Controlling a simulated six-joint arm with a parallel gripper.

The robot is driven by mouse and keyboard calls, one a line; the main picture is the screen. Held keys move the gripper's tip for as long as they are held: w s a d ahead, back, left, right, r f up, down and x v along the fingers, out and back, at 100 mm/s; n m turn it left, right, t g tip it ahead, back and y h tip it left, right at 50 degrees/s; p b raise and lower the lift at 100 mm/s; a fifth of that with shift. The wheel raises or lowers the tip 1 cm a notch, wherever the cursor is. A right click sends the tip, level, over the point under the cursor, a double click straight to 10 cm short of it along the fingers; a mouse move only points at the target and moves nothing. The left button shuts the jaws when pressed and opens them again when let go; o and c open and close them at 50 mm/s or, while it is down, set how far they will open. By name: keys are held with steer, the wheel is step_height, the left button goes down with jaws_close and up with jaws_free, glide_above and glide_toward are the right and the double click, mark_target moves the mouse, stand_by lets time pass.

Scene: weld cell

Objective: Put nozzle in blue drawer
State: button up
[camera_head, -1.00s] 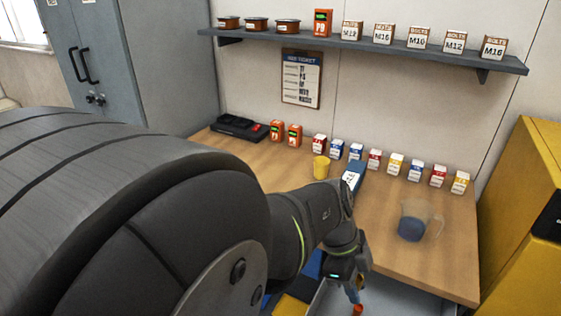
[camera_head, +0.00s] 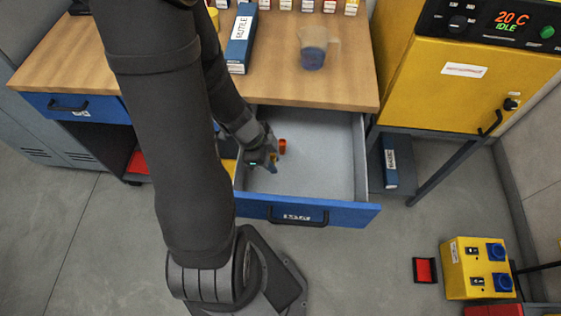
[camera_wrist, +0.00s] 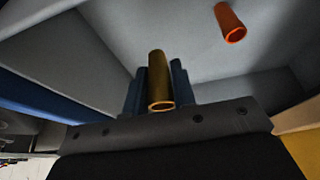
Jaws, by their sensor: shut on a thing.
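My gripper (camera_head: 271,164) is inside or just above the open blue drawer (camera_head: 336,213), near its left side. In the wrist view, the blue fingers of my gripper (camera_wrist: 156,92) are shut on a brass-coloured tubular nozzle (camera_wrist: 160,80), its round open end facing the camera. An orange, copper-like tube (camera_head: 283,146) is in the drawer beside my gripper, apart from it. That tube also shows in the wrist view (camera_wrist: 230,23). The drawer has a grey interior and a blue front with a dark handle. I cannot tell whether the held nozzle touches the drawer floor.
The wooden bench top (camera_head: 340,88) is above the drawer, with a blue binder (camera_head: 241,40) and a clear jug (camera_head: 313,50) holding something blue. A yellow oven (camera_head: 460,85) stands on the right. The drawer's right half is clear. A second, closed blue drawer (camera_head: 70,105) is on the left.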

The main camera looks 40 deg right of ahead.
steer(key=shift+f, duration=3.9)
steer(key=shift+f, duration=0.1)
steer(key=o, duration=1)
steer(key=v, duration=1.2)
steer(key=shift+x, duration=6.05)
